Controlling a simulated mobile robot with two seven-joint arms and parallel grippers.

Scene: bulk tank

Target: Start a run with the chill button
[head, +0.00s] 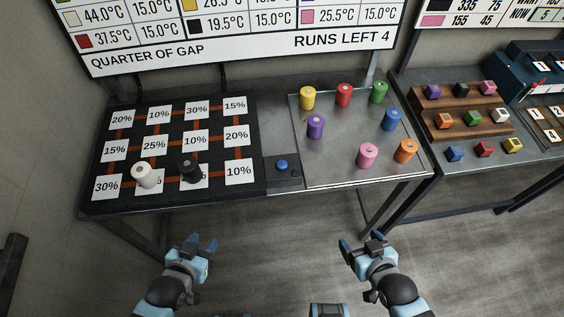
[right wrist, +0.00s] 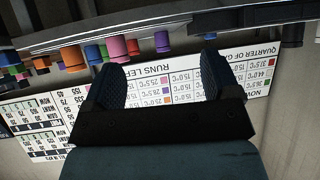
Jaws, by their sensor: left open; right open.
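A blue round button (head: 282,165) sits on a small dark panel between the black percentage board and the grey metal tray; I take it to be the chill button, though no label is readable. My left gripper (head: 201,243) is open and empty, in front of and below the table's front edge, left of the button. My right gripper (head: 361,240) is open and empty, in front of the table and right of the button. In the right wrist view its two fingers (right wrist: 160,80) stand apart with nothing between them.
The black board (head: 130,138) carries a white cylinder (head: 142,174) and a black cylinder (head: 190,169). The metal tray (head: 345,135) holds several coloured cylinders. A sign (head: 230,45) behind reads "RUNS LEFT 4". A second table with coloured cubes on a wooden rack (head: 440,119) stands at right.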

